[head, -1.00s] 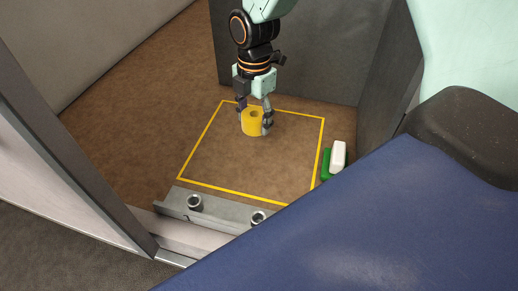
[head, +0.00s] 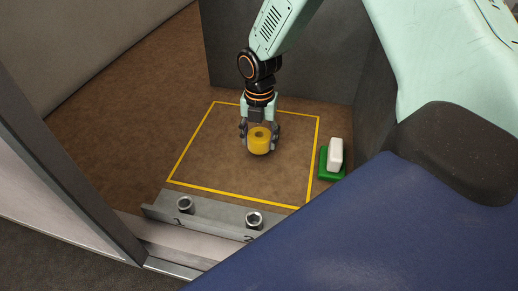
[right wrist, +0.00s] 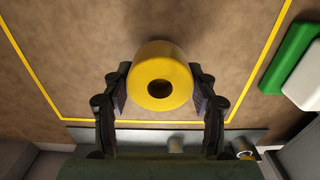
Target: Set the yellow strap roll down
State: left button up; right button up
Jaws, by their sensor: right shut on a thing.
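The yellow strap roll (head: 260,141) is a short, thick ring with a dark centre hole. It is upright, inside the yellow taped outline (head: 173,165) on the brown floor. My right gripper (head: 260,138) reaches down from above and is shut on the roll, one finger on each side. The right wrist view shows the roll (right wrist: 160,75) between the finger pads of my right gripper (right wrist: 160,98), its hole facing the camera. I cannot tell whether its underside touches the floor. My left gripper is not in view.
A white block (head: 335,154) sits on a green base (head: 325,172) just right of the outline. A grey rail (head: 210,216) with two round metal fittings runs along the near side. Dark panels (head: 285,75) stand behind. The floor inside the outline is otherwise clear.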

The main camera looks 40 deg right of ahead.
aim_at(259, 147)
notch_tip(259, 147, down, 2)
jog(key=shift+s+a+f+b, duration=0.1)
jog(key=shift+a+f+b, duration=0.05)
jog(key=shift+b, duration=0.35)
jog(key=shift+f, duration=0.3)
jog(key=shift+f, duration=0.15)
jog(key=o, duration=1.3)
notch_tip(259, 147, up, 12)
jog(key=p, duration=0.4)
jog(key=shift+r+p, duration=0.2)
jog(key=shift+p, duration=0.2)
